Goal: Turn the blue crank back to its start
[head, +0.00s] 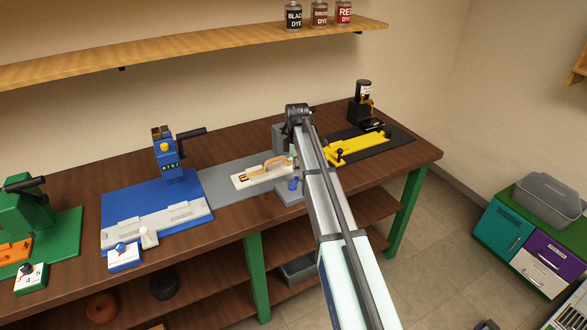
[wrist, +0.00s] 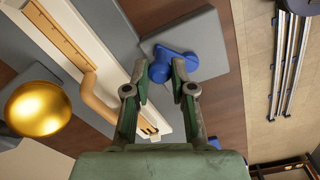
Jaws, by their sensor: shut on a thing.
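The blue crank (wrist: 188,62) sits on a grey block (wrist: 208,35) in the upper middle of the wrist view. My gripper (wrist: 160,70) is shut on the crank's rounded blue knob, with one green fingertip on each side of it. The crank's arm runs to the right from the knob, partly behind the right fingertip. In the head view the blue crank (head: 293,184) shows as a small blue shape on the grey block at the bench's front edge, beside my arm. My fingers are hard to make out there.
A white fixture (head: 246,181) with a tan strap (head: 268,166) lies left of the crank. A gold ball (wrist: 38,108) is close by in the wrist view. A blue station (head: 150,210) stands left, a yellow fixture (head: 355,147) right. The bench's front edge is near.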

